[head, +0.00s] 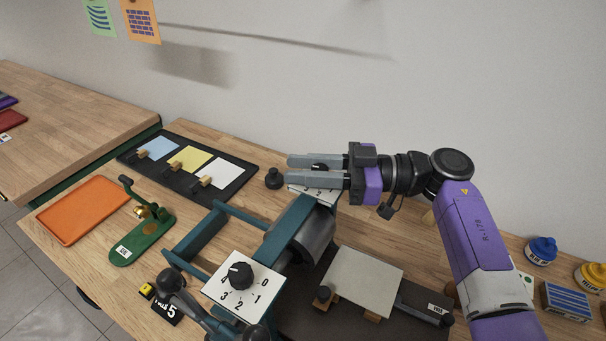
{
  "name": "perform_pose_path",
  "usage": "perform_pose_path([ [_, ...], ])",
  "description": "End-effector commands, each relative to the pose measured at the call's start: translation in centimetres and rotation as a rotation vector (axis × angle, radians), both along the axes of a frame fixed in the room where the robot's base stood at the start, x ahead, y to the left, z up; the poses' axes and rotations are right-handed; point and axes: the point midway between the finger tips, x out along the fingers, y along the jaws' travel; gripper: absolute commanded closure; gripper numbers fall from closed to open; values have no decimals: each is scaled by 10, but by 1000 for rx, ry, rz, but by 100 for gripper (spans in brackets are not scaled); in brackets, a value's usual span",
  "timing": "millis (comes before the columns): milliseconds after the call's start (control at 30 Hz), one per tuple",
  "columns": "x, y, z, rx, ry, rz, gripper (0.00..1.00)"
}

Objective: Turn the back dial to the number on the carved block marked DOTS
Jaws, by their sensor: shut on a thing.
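My gripper (290,170) reaches in from the right, its two grey fingers pointing left. It is shut on the black knob of the back dial (318,167), which shows between the fingers. The back dial's white plate (318,194) shows partly below the lower finger; its numbers and pointer cannot be read. The front dial (240,275) stands nearer, a black knob on a white plate with numbers including 0, 1, 2 and 3. Both dials sit on a teal-framed machine (287,230) with a grey roller. I cannot make out a carved block marked DOTS.
A black board (223,189) with blue, yellow and white cards lies at the left. Near it are an orange tray (83,209) and a green stand (143,240). A small black knob (274,178) stands left of my fingertips. Ink jars (541,250) are at the right.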

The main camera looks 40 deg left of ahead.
Motion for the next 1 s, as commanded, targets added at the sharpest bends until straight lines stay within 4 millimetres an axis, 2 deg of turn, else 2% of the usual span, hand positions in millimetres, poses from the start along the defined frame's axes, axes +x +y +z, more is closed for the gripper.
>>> perform_pose_path([
  [400,0,0,-2,-4,0,5,100],
  [433,0,0,-2,-4,0,4,67],
  [500,0,0,-2,-4,0,4,54],
  [533,0,0,-2,-4,0,4,52],
  [867,1,-1,-1,-2,0,4,52],
  [1000,11,-13,-2,-2,0,2,52],
])
